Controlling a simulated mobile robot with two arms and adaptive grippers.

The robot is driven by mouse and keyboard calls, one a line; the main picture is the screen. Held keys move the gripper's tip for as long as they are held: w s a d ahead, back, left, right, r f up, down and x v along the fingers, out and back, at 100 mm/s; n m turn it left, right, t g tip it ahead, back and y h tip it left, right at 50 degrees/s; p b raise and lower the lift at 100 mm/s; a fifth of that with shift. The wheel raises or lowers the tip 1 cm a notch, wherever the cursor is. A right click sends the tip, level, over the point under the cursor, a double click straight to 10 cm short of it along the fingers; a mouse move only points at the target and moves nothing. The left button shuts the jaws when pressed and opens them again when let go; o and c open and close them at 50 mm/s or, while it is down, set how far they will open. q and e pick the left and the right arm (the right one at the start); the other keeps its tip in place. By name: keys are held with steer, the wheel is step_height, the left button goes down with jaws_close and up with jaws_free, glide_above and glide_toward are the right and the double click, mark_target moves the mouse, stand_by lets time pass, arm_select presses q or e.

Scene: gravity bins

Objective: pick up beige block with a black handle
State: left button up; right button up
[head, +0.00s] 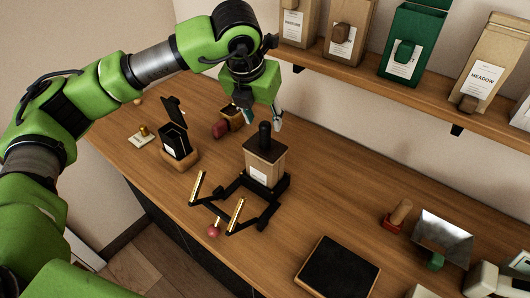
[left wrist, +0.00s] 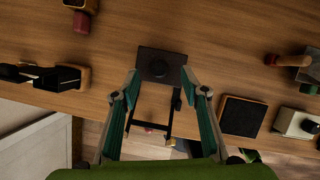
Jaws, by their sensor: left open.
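My left gripper (head: 263,121) is open and empty, above and behind the block in the head view. The fingers look clear of the handle. My right gripper is not in view.
A black box on a wooden base (head: 180,158) and a dark red-ended piece (head: 221,128) stand left of the block. A black pad (head: 337,268), a red-based stamp (head: 398,215) and a metal scoop (head: 443,236) lie right. A shelf (head: 420,93) with bags runs behind.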

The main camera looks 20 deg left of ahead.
mark_target(264, 125)
arm_select(q)
steer(key=shift+w+f+p, duration=0.15)
steer(key=shift+f+p, duration=0.3)
steer(key=shift+p, duration=0.05)
steer(key=p+x, duration=0.2)
steer(key=x, duration=0.1)
steer(key=shift+a+f, duration=0.1)
steer(key=shift+f, duration=0.2)
steer(key=shift+w+f, duration=0.25)
steer(key=shift+f, duration=0.2)
jaws_close()
steer(key=shift+r, duration=0.1)
